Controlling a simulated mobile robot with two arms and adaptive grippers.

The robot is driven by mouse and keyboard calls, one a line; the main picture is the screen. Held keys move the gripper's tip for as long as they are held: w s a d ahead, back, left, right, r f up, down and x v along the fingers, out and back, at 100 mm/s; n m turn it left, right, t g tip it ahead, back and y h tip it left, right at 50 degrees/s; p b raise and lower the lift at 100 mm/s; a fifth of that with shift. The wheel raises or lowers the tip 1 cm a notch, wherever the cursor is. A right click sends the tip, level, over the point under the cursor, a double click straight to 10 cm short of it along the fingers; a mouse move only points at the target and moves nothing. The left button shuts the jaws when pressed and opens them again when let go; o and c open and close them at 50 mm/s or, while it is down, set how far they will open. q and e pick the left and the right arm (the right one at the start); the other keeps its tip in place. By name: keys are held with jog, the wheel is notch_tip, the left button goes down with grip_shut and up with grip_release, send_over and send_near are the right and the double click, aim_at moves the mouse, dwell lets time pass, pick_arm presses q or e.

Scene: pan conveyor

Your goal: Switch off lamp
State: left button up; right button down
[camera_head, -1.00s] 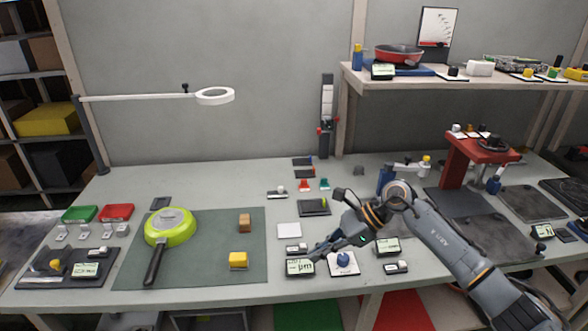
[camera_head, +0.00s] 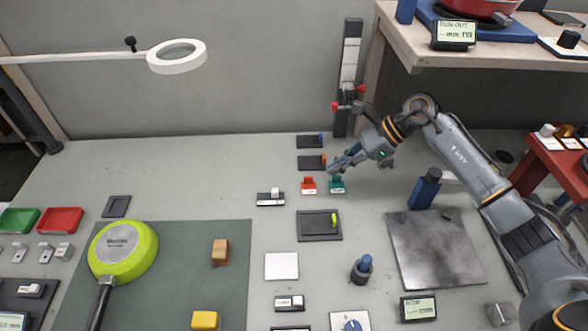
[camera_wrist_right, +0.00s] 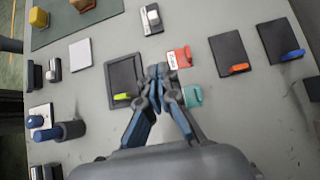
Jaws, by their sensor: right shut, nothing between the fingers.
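The lamp (camera_head: 177,57) is a white ring on a long white arm at the upper left of the head view, with a black knob (camera_head: 130,44) on the arm. I cannot tell whether it is lit. A small black box with a white rocker or slider (camera_head: 270,198) lies on the bench; it also shows in the right wrist view (camera_wrist_right: 151,19). My right gripper (camera_head: 336,168) is shut and empty, above the bench by the red piece (camera_head: 308,185) and the green piece (camera_head: 337,184). In the wrist view its fingertips (camera_wrist_right: 158,76) point between the dark tray and these pieces. My left gripper is out of view.
A dark tray (camera_head: 303,226) with a yellow-green tab and a white square plate (camera_head: 281,266) lie nearby. A green pan (camera_head: 123,252) rests on the mat (camera_head: 190,280) at left. A dark upright post (camera_head: 348,75) stands behind the gripper. A shelf (camera_head: 470,55) overhangs at right.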

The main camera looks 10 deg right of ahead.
aim_at(275, 193)
jog(key=p+x, duration=0.2)
jog(key=x, duration=0.7)
jog(key=shift+s+a+r+p, duration=0.1)
jog(key=shift+a+r+p, duration=0.1)
jog(key=shift+p, duration=0.15)
jog(key=a, duration=0.1)
jog(key=a+p, duration=0.1)
jog(key=a, duration=0.1)
jog(key=shift+w+a+f+p, duration=0.15)
jog(key=shift+w+f+p, duration=0.15)
jog(key=shift+w+f, duration=0.1)
jog(key=shift+w+a, duration=0.1)
jog(key=shift+a, duration=0.4)
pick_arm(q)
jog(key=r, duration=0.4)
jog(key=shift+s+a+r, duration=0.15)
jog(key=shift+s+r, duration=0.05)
